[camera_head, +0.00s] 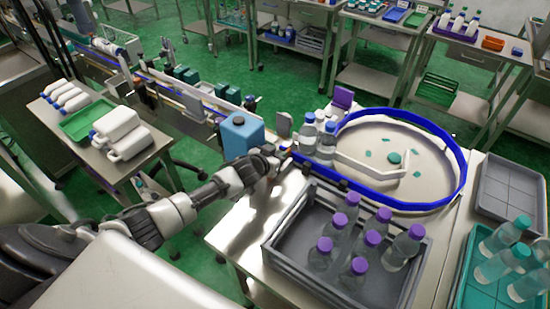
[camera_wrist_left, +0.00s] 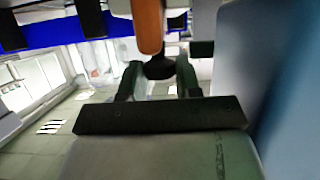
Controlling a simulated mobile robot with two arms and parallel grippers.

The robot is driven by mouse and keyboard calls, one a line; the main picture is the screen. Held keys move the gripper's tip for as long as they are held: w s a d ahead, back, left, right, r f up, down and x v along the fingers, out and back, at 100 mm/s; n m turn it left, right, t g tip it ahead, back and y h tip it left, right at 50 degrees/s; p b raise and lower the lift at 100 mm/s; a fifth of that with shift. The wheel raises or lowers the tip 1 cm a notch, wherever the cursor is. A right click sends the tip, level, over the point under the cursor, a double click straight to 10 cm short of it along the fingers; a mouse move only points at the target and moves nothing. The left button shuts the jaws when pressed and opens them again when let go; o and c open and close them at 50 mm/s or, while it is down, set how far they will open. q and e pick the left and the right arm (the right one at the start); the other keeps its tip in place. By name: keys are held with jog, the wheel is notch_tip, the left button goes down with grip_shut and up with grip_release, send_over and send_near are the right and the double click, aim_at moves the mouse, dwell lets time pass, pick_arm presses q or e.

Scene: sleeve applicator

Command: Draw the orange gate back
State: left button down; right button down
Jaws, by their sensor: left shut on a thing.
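My left gripper (camera_head: 272,162) reaches in from the left to the conveyor's end, beside the blue guide rail of the round turntable. In the left wrist view an orange bar (camera_wrist_left: 149,25), which looks like the gate, comes down from the top edge. A dark round knob (camera_wrist_left: 160,68) sits at its lower end, between the two fingers of the gripper (camera_wrist_left: 159,76). The fingers are shut on this knob. In the head view the gate is too small and covered by the gripper to make out. My right gripper is not in view.
A blue box-shaped container (camera_head: 242,135) stands close beside the left gripper. Clear bottles (camera_head: 307,135) stand at the turntable's entry. A grey crate (camera_head: 285,240) with several purple-capped bottles is in front. The turntable's disc (camera_head: 420,170) is mostly clear.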

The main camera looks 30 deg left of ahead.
pick_arm(q)
jog(key=c, duration=1.1)
grip_release()
jog(key=shift+f, duration=0.15)
jog(key=shift+w, duration=0.1)
jog(key=shift+s, duration=0.3)
jog(key=b+v, duration=0.1)
jog(key=v, duration=0.9)
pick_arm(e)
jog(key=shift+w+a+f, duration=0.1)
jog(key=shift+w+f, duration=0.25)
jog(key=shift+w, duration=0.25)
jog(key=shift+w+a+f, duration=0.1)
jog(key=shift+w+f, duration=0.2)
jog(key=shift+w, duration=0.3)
